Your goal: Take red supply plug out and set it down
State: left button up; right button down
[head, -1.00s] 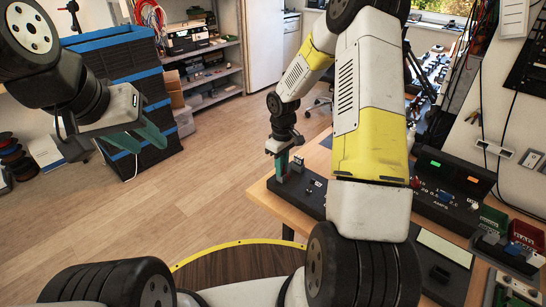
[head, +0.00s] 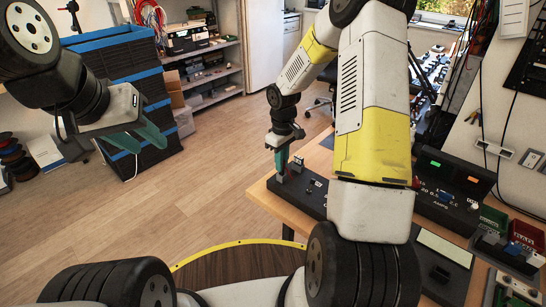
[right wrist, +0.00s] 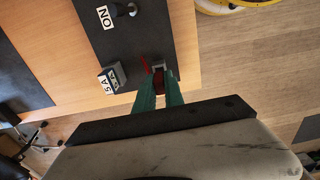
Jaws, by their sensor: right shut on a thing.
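My right gripper (right wrist: 158,92) is shut on the red supply plug (right wrist: 158,72), whose red part shows between and just past the green fingertips in the right wrist view. In the head view the same gripper (head: 281,168) points down over the near left end of the dark panel board (head: 309,204); the plug is too small to make out there. A small grey socket block shows at the fingertips in the right wrist view (right wrist: 159,65); I cannot tell whether the plug touches it. My left gripper (head: 140,141) is open and empty, away from the table.
A wooden table edge (head: 262,200) lies left of the board. A dark crate stack (head: 120,75) stands behind my left gripper.

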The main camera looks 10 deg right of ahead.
jog(key=shift+r, duration=1.65)
